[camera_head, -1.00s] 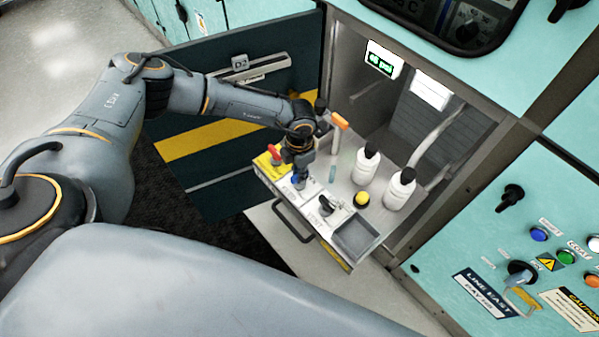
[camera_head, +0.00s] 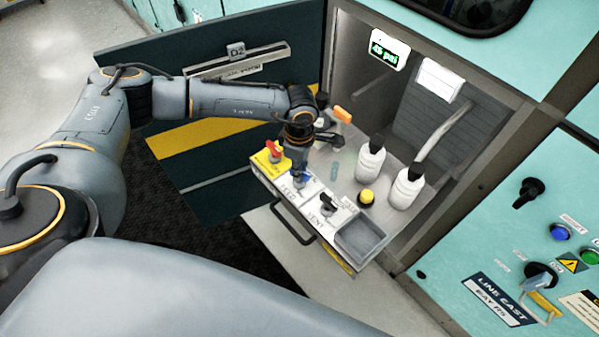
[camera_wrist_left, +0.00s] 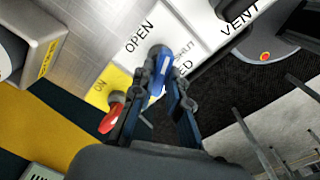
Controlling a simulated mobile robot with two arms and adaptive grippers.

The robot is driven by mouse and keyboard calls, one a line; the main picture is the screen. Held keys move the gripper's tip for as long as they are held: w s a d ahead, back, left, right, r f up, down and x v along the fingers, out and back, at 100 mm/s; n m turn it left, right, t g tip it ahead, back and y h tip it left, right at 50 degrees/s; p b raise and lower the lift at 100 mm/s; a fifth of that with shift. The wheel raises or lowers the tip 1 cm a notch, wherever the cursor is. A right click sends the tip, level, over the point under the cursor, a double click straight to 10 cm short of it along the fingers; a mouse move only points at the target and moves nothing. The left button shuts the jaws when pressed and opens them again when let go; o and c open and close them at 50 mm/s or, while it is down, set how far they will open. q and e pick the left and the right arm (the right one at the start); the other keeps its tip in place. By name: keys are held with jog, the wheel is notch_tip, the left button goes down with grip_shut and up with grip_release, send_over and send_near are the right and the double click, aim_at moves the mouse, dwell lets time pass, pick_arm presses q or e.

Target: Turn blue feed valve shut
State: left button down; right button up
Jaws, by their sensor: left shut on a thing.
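The blue feed valve handle (camera_wrist_left: 162,62) stands on the white FEED plate, between the OPEN label and a partly covered label ending in "ED" in the left wrist view. In the head view the blue handle (camera_head: 299,183) is mostly hidden under my left gripper (camera_head: 299,172). My left gripper points down, and its two fingers (camera_wrist_left: 162,84) close on the handle from both sides. The handle's exact angle is hard to tell. My right gripper is not in view.
A red valve handle (camera_head: 274,149) on a yellow block is close beside the left gripper. The black VENT valve (camera_head: 328,203), a yellow knob (camera_head: 366,196), a grey tray (camera_head: 360,236) and two white bottles (camera_head: 371,163) share the shelf.

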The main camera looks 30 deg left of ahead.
pick_arm(q)
jog(key=m+b, duration=0.2)
jog(key=m, duration=0.1)
jog(key=shift+m+b, duration=0.35)
jog(key=shift+m, duration=0.05)
jog(key=shift+m+b, duration=0.4)
jog(key=shift+m, duration=0.1)
jog(key=shift+r, duration=0.1)
jog(key=c, duration=1.3)
grip_release()
notch_tip(320, 180, up, 12)
